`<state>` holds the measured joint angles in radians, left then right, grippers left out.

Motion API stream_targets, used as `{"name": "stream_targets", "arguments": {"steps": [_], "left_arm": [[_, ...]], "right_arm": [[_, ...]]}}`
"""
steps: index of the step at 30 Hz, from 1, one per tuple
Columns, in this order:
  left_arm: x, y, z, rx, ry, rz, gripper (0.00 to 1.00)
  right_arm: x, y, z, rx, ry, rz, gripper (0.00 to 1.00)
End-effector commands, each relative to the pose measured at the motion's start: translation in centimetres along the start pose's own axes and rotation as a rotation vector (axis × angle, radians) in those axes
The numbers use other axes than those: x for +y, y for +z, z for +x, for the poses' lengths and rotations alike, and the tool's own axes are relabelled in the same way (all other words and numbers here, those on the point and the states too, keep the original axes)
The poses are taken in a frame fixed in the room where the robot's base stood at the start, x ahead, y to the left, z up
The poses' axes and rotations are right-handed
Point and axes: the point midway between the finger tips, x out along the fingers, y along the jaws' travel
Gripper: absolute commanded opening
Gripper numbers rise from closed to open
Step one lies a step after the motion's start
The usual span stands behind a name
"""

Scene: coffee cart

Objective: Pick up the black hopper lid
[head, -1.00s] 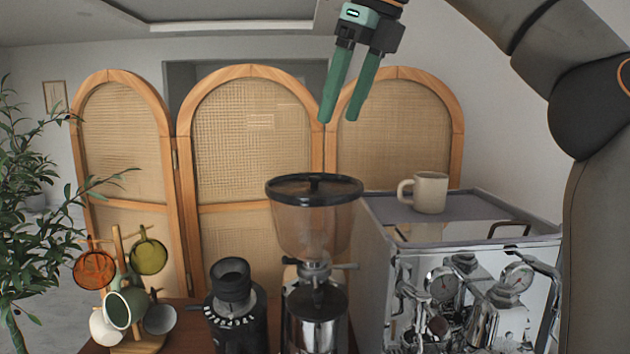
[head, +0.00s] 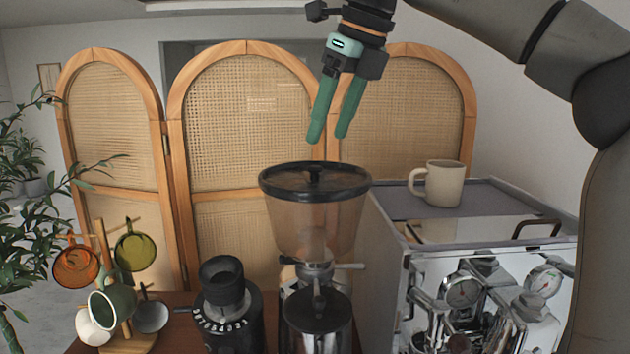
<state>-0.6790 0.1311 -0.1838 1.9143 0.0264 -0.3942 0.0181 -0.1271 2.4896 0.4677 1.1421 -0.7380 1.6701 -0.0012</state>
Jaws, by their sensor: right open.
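The black hopper lid (head: 290,180) lies on top of the clear, brownish hopper (head: 314,228) of the coffee grinder, in the middle of the head view. It has a small dark knob (head: 314,174) at its centre. My right gripper (head: 328,139) hangs above the lid with its green fingers pointing down. It is open and empty, with a small gap in the picture between the fingertips and the knob. My left gripper does not show.
A silver espresso machine (head: 487,255) stands right of the grinder, with a beige mug (head: 444,184) on top. A small black grinder (head: 228,312) and a mug tree (head: 107,245) with several mugs stand left. A folding screen (head: 250,120) stands behind.

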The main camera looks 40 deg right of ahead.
Motion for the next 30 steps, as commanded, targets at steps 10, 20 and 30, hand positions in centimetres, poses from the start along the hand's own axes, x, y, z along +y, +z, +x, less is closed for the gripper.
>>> {"name": "stream_targets", "arguments": {"steps": [10, 20, 30], "left_arm": [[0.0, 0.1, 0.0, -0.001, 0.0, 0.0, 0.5], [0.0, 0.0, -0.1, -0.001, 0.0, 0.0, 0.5], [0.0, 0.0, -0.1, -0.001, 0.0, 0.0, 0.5]], "right_arm": [[0.4, -0.2, 3.4, 0.003, 0.001, -0.003, 0.64], [0.5, -0.1, 6.1, -0.001, -0.001, 0.0, 0.64], [0.4, -0.1, 6.0, -0.001, -0.001, 0.0, 0.43]]}}
